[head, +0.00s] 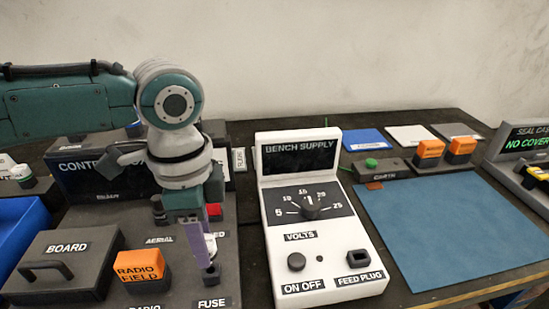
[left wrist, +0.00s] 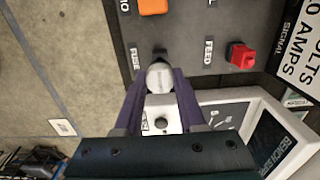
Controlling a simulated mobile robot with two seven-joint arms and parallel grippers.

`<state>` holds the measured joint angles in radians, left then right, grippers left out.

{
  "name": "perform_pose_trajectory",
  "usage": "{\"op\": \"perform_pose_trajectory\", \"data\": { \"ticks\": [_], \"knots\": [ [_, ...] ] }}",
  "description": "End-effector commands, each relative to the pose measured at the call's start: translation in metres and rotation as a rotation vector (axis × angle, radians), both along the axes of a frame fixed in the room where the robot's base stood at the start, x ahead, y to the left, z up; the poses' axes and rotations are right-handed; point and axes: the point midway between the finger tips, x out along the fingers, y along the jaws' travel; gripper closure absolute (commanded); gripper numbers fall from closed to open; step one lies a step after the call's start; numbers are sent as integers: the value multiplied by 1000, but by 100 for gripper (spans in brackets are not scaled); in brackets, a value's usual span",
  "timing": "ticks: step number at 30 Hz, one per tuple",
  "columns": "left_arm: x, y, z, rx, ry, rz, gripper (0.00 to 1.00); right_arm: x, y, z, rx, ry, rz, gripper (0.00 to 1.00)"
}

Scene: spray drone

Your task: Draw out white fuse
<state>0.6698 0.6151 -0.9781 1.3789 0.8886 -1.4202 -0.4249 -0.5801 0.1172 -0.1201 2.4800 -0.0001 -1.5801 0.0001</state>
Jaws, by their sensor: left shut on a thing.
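The white fuse (left wrist: 160,76) is a pale rounded piece between the fingertips of my left gripper (left wrist: 159,82) in the left wrist view. The gripper is shut on it. In the head view my left gripper (head: 208,246) points down at the front right of the dark panel, just above the dark fuse holder (head: 211,273) by the FUSE label (head: 212,302). The fingers hide most of the fuse there. I cannot tell whether its lower end is still inside the holder. My right gripper is not in view.
The white bench supply (head: 325,235) stands close to the right of the gripper. An orange radio field block (head: 140,270) and a board cover (head: 58,262) stand to the left. A red plug (left wrist: 242,56) is near the FEED label. A blue mat (head: 460,230) lies clear at right.

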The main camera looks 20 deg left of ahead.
Motion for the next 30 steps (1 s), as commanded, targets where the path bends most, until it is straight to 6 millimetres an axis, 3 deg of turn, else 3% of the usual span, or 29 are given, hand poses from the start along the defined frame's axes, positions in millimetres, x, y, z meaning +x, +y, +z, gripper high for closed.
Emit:
{"op": "perform_pose_trajectory", "data": {
  "ticks": [14, 26, 30],
  "knots": [
    [0, 0, 19, 0, 0, 0, 100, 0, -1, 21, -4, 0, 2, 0],
    [1, -1, 21, -1, -1, 4, 100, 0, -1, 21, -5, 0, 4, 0],
    [9, -9, 39, -1, -6, 70, 100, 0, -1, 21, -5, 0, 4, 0]
  ]
}}
